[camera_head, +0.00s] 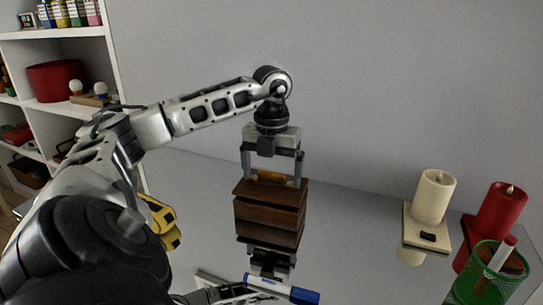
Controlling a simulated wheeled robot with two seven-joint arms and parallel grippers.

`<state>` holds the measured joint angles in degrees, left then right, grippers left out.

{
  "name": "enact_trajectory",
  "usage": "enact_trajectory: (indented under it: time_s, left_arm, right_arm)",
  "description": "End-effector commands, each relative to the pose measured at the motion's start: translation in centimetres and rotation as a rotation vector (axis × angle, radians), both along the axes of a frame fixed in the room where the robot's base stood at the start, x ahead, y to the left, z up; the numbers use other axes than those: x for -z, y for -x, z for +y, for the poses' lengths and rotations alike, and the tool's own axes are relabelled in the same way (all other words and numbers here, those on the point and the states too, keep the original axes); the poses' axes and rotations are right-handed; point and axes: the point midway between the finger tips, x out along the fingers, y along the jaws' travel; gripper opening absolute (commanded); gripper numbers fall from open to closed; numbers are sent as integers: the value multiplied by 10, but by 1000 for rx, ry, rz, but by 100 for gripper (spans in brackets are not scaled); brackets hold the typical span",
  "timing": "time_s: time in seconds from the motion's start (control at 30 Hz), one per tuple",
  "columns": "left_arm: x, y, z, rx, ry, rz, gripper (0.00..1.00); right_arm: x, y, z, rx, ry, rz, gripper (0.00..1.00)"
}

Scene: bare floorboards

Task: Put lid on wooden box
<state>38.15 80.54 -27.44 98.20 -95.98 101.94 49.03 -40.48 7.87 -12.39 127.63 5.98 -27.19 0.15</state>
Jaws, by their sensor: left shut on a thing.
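My left gripper (272,176) points straight down near the middle of the head view. It is shut on the light brown handle (271,177) of the dark wooden lid (270,190). The lid is over the brown wooden box (268,212), with its edges close to the box's walls. I cannot tell whether the lid touches the rim all round. The glossy table mirrors the box and gripper below them. The inside of the box is hidden. My right gripper is not in view.
A blue-and-white marker (283,289) lies in front of the box. On the right are a cream candle (434,197), a red candle (501,211) and a green mesh cup (499,272). A yellow object (160,222) sits behind my left arm. White shelves (75,36) stand at left.

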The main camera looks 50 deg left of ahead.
Motion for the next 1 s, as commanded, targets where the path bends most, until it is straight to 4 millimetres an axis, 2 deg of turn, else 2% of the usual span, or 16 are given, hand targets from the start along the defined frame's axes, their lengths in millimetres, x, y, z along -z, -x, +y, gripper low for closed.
enact_trajectory:
  time_s: [0.87, 0.9, 0.93, 1.0]
  left_arm:
    - [12, 0, 0, 0, -1, -2, 62]
    - [12, 0, 0, 0, -1, -2, 97]
    - [12, 0, 0, 0, -1, -2, 100]
    - [12, 0, 0, 0, -1, -2, 100]
  right_arm:
    - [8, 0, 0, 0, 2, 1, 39]
    - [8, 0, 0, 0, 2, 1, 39]
    - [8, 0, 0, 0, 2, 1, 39]
    - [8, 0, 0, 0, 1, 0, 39]
